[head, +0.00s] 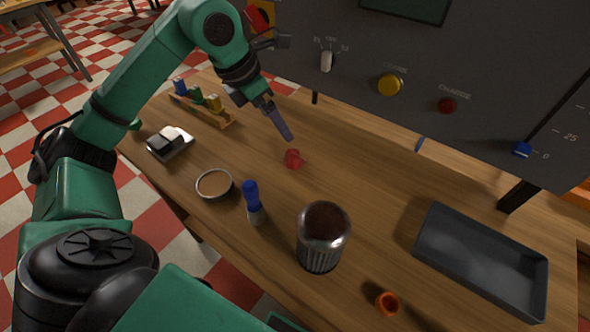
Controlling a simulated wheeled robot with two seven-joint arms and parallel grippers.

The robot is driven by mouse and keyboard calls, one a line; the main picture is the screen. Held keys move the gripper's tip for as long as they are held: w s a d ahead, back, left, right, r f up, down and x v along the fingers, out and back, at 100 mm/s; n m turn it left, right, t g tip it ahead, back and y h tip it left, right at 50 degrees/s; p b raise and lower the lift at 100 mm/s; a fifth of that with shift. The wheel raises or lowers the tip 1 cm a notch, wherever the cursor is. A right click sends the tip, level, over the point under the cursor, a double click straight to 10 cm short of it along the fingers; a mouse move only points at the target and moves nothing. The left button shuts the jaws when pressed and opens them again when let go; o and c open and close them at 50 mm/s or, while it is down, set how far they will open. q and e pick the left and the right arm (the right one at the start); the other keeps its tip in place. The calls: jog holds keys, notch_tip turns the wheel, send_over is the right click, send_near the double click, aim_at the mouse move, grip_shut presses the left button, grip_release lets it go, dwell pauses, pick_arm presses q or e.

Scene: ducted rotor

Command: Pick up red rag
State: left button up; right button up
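A small crumpled red piece, which looks like the red rag (292,158), lies on the wooden table near its middle. My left arm reaches in from the left over the table. My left gripper (268,104) points down and to the right, above and to the left of the red piece. A slim purple piece (280,124) extends from its tip and ends just short of the red piece in the picture. I cannot tell whether the fingers are shut on this purple piece. My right gripper is not in view.
On the table (375,225) are a rack with coloured pieces (203,107), a metal block (170,144), a round tin (214,184), a blue-capped bottle (252,203), a metal canister (322,236), an orange ring (387,303) and a black tray (480,262). A grey control panel (440,70) stands behind.

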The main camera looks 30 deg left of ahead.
aim_at(292, 151)
pick_arm(q)
jog(key=p+x, duration=0.1)
jog(key=x, duration=0.3)
jog(key=p+x, duration=0.1)
jog(key=x, duration=0.4)
jog(key=p+x, duration=0.1)
jog(key=x, duration=0.3)
jog(key=shift+s+f, duration=0.25)
jog(key=shift+f, duration=0.05)
jog(key=shift+w+f, duration=0.1)
jog(key=shift+f, duration=0.05)
jog(key=c, duration=1.4)
notch_tip(292, 151, up, 20)
jog(key=shift+r, duration=0.1)
jog(key=o, duration=0.9)
jog(key=c, duration=0.6)
